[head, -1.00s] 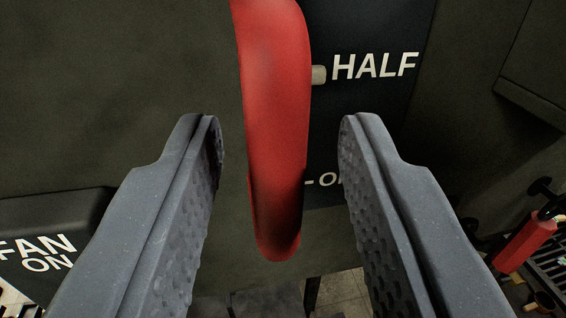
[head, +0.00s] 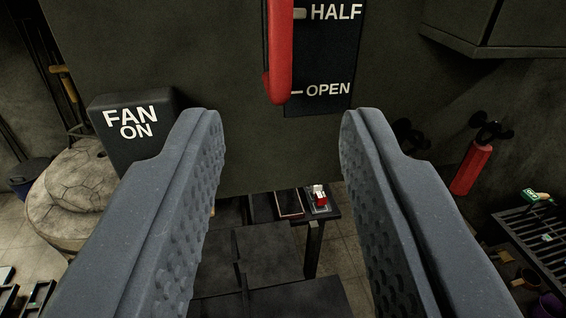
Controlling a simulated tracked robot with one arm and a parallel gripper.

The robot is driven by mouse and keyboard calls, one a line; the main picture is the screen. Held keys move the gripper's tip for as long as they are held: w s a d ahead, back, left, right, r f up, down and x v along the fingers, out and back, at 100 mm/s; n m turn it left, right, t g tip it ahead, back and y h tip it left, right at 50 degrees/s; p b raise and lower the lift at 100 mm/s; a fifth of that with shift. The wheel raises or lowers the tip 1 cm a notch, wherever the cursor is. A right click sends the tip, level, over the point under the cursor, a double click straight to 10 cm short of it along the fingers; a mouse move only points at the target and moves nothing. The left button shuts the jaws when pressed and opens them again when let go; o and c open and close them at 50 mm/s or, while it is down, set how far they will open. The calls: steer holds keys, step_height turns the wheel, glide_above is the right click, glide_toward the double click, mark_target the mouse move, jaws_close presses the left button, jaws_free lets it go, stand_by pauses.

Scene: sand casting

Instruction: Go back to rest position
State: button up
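My gripper (head: 282,125) is open and empty, its two grey textured fingers wide apart in the lower half of the head view. The red lever (head: 279,60) hangs at the top middle, in front of a dark label plate (head: 325,60) marked HALF and OPEN. Its lower end is beside the OPEN mark. The lever shows above the gap between my fingertips, apart from them. Its upper part is cut off by the picture's top edge.
A FAN ON box (head: 130,125) sticks out at the left. Below is a dark table (head: 335,212) with a small red-and-white item (head: 319,197). A red cylinder (head: 472,168) is at the right, near a slatted rack (head: 535,235). A round stone-like block (head: 75,195) stands at the left.

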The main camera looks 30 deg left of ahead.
steer(key=shift+a, duration=0.1)
steer(key=s+a+f+m+g+h+b, duration=0.1)
steer(key=s+a+f+m+h+b, duration=0.2)
steer(key=a+f, duration=0.55)
steer(key=a+f+m+g+h+b, duration=0.1)
steer(key=a+f+m+h+b, duration=0.3)
steer(key=a, duration=0.7)
steer(key=s+a+f+n+t+h+b, duration=0.1)
steer(key=s+a+f+b, duration=0.2)
steer(key=s+f+b, duration=0.1)
steer(key=s+f, duration=0.1)
steer(key=s, duration=0.1)
steer(key=shift+s+a+f+n, duration=0.25)
steer(key=shift+s+a+n, duration=0.05)
